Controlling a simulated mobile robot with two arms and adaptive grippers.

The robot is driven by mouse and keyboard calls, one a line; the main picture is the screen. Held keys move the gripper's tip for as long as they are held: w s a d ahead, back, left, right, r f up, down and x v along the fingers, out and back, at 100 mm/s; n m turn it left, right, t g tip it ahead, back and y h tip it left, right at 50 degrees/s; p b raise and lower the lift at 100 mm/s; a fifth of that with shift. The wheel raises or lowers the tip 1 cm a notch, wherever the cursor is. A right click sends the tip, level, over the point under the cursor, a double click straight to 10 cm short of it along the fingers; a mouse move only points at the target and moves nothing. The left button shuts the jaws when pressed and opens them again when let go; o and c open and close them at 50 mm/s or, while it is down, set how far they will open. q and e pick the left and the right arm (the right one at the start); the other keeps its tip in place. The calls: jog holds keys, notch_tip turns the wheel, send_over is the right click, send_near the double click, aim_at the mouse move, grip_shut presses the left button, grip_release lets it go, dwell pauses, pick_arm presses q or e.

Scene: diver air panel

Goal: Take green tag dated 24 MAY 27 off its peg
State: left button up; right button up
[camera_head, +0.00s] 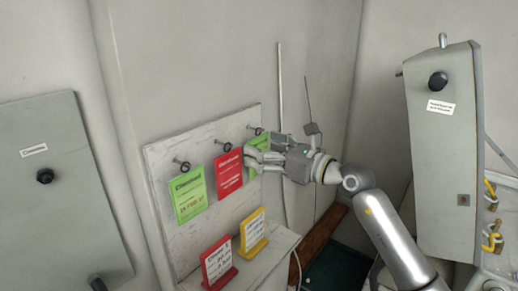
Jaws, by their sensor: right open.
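A green tag (187,196) hangs from the left peg on a pale board (163,158). Its small red date line is too blurred to read surely. A red tag (229,172) hangs from the middle peg. Another green tag (257,142) hangs at the right peg (257,129); my gripper covers much of it and its date is hidden. My right gripper (252,160) is open, its fingers pointing left at this right green tag. I cannot tell whether they touch it. My left gripper is not in view.
Below the board, a red stand-up card (217,262) and a yellow one (254,232) stand on a ledge. A grey cabinet (443,150) with a black knob stands at the right. A grey panel door (60,190) is at the left. A thin vertical pipe (280,90) runs behind my gripper.

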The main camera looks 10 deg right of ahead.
jog(key=shift+x, duration=1.05)
jog(key=shift+d, duration=0.1)
jog(key=c, duration=0.6)
jog(key=shift+c, duration=0.2)
jog(key=shift+r+b, duration=0.25)
jog(key=shift+b, duration=0.2)
jog(key=b+v, duration=0.6)
jog(key=v, duration=1.2)
jog(key=shift+r, duration=0.15)
